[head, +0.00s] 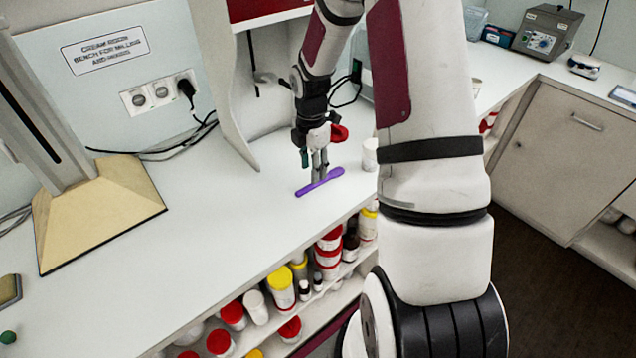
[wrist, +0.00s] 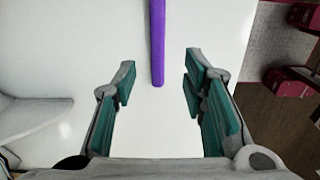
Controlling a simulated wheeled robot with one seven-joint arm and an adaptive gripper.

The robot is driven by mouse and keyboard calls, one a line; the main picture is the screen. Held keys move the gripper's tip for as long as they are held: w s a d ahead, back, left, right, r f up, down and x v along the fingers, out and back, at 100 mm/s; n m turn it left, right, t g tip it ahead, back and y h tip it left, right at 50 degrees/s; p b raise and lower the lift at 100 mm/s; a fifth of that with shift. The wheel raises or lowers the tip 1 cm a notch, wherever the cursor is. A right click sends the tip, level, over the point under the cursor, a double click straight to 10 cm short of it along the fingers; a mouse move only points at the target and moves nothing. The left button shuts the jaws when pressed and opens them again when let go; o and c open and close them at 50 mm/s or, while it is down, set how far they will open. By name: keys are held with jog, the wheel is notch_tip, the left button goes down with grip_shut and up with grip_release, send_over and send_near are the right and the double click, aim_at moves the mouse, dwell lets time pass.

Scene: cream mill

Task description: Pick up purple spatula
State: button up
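The purple spatula (head: 320,182) lies on the white bench top near its front edge in the head view. In the wrist view the spatula (wrist: 158,40) runs down from the top edge, and its near end lies between the lines of my two fingers. My gripper (head: 318,172) points down at the spatula in the head view. In the wrist view my gripper (wrist: 158,85) is open, with green pads on both sides and a clear gap to the spatula on each side. I cannot tell the exact height of the fingertips above the bench.
A white container (head: 370,154) stands just right of the spatula. The mill's white housing (head: 225,80) rises behind it. A shelf below the bench edge holds several red- and yellow-lidded jars (head: 281,288). The bench (head: 190,270) left of the spatula is clear.

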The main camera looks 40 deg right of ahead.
aim_at(311, 185)
jog(key=shift+w+a+f+p, duration=0.1)
jog(key=shift+f+p, duration=0.15)
jog(key=shift+f, duration=1.2)
jog(key=shift+w+a+f+p, duration=0.1)
jog(key=shift+f+p, duration=0.1)
jog(key=shift+f, duration=1.25)
grip_shut()
